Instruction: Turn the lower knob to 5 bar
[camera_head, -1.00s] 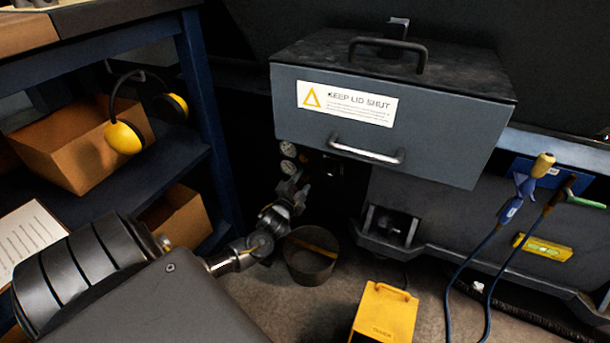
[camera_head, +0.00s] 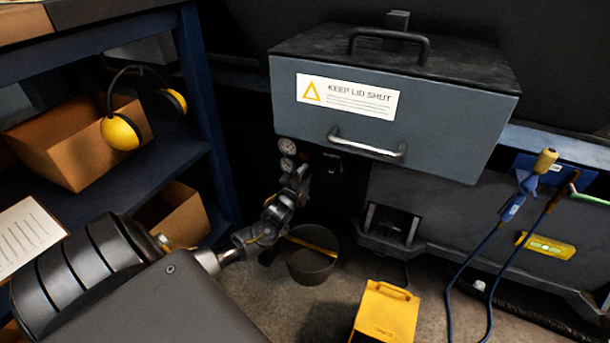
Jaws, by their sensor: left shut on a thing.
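Two small round pressure gauges show one above the other below the left end of the grey lidded box: the upper gauge (camera_head: 287,146) and the lower gauge (camera_head: 287,164). Their needles are too small to read. My left gripper (camera_head: 297,178) reaches up from the lower left, just beside and below the lower gauge. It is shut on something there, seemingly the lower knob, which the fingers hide. The upper knob cannot be made out in the dark. My right gripper is not in view.
The grey box (camera_head: 440,125) with a "KEEP LID SHUT" label overhangs to the right. A dark bucket (camera_head: 310,266) stands beneath my wrist. A yellow box (camera_head: 387,312) is on the floor. A blue shelf (camera_head: 205,120) with cartons and ear defenders (camera_head: 121,133) stands at left.

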